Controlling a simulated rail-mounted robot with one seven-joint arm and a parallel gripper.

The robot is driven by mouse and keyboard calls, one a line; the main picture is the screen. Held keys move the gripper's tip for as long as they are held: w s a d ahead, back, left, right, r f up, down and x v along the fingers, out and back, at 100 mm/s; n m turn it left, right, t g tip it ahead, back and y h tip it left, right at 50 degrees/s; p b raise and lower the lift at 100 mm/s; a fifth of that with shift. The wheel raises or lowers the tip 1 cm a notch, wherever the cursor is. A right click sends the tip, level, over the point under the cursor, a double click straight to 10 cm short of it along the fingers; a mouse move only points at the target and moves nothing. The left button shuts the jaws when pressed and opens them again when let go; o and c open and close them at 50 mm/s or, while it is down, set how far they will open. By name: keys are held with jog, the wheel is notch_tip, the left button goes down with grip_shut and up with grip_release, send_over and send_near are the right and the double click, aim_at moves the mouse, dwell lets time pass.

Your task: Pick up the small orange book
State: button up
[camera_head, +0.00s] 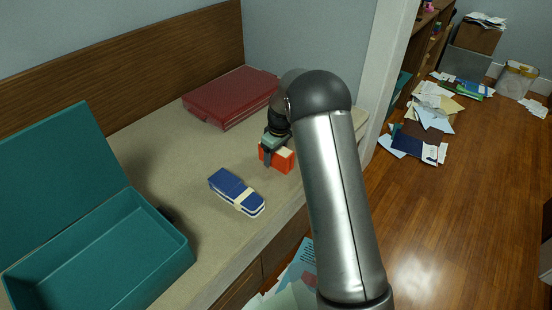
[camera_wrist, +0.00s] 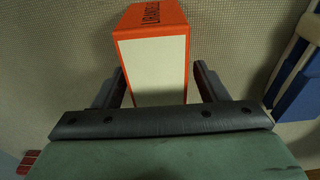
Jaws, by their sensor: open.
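The small orange book (camera_head: 283,161) stands on the beige counter, partly hidden behind my gripper in the head view. In the wrist view the orange book (camera_wrist: 152,45) shows its pale page side and dark lettering on its orange cover. My gripper (camera_head: 268,157) is at the book. In the wrist view my gripper (camera_wrist: 158,82) is open, with one finger on each side of the book's near part. A narrow gap shows beside each finger, and I cannot tell whether either touches the book.
A dark red case (camera_head: 231,97) lies behind. An open teal box (camera_head: 165,262) stands at the left. Papers (camera_head: 432,110) litter the floor at right.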

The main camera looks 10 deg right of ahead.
jog(key=c, duration=1.2)
jog(key=shift+r, duration=0.1)
